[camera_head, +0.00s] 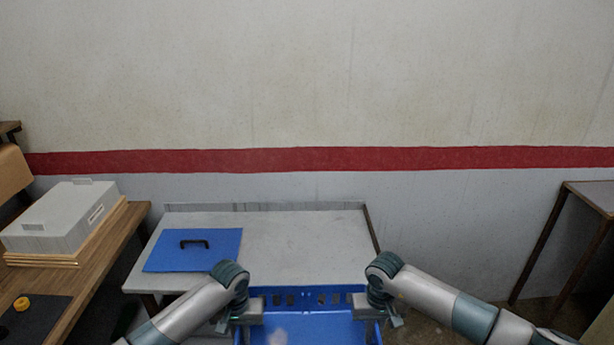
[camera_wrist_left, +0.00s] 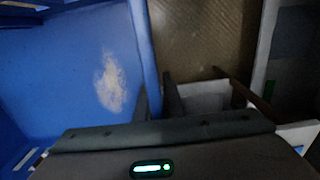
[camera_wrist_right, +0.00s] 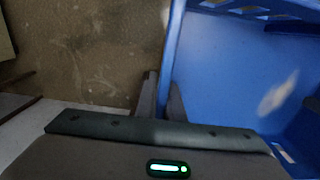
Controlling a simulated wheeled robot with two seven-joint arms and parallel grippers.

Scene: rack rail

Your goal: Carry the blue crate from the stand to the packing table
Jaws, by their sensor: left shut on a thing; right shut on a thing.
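The blue crate (camera_head: 310,328) is at the bottom middle of the head view, held between my two arms, its near part cut off by the frame. My left gripper (camera_head: 238,318) is shut on its left wall; in the left wrist view the crate wall (camera_wrist_left: 145,50) runs between the fingers (camera_wrist_left: 155,103). My right gripper (camera_head: 384,312) is shut on its right wall, and the right wrist view shows the wall (camera_wrist_right: 172,60) between the fingers (camera_wrist_right: 162,95). The crate's inside looks empty apart from a pale patch. A grey-topped table (camera_head: 300,245) stands just beyond the crate.
A blue panel with a black handle (camera_head: 180,257) lies on the grey table's left part; its right part is bare. A dark-framed table (camera_head: 590,200) stands at right.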

